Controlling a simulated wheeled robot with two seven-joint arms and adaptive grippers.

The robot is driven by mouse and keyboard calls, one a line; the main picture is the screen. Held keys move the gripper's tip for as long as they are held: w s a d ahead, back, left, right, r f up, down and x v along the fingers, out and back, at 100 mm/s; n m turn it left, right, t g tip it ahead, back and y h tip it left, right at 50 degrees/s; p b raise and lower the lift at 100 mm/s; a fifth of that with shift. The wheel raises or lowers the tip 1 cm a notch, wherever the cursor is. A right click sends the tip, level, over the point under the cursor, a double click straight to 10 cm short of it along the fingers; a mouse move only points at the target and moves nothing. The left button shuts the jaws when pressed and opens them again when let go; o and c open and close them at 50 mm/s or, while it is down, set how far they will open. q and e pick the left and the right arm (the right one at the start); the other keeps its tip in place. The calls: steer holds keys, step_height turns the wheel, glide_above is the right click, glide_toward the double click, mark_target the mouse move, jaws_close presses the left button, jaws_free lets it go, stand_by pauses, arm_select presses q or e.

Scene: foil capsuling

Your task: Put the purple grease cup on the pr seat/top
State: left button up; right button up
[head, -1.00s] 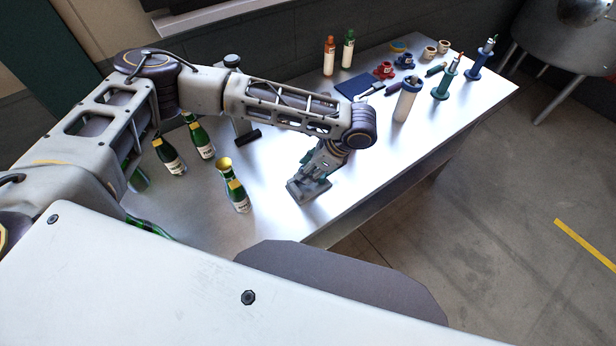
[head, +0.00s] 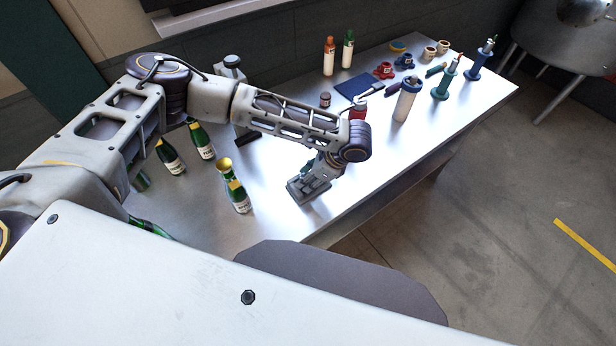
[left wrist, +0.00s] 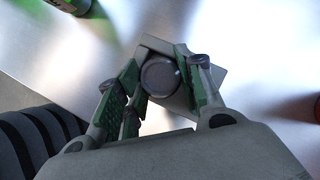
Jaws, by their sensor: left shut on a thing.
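My left gripper (left wrist: 160,88) is shut on a round, dark purplish-grey piece (left wrist: 160,75) that I take to be the purple grease cup. Its round top shows between the green-padded fingers in the left wrist view. A square grey block (left wrist: 153,43) lies beneath it; I cannot tell whether the cup touches it. In the head view the gripper (head: 322,168) points down over this grey block (head: 308,190) near the table's front edge. The cup cannot be made out there. My right gripper is not in view.
Several green bottles (head: 240,197) stand left of the block. A grey stand (head: 236,85) is behind. The table's front edge is close.

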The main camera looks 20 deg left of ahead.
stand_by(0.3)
arm_select(q)
steer(key=o, duration=1.2)
steer(key=shift+c, duration=0.2)
steer(key=b+v, duration=0.1)
steer(key=v, duration=1.1)
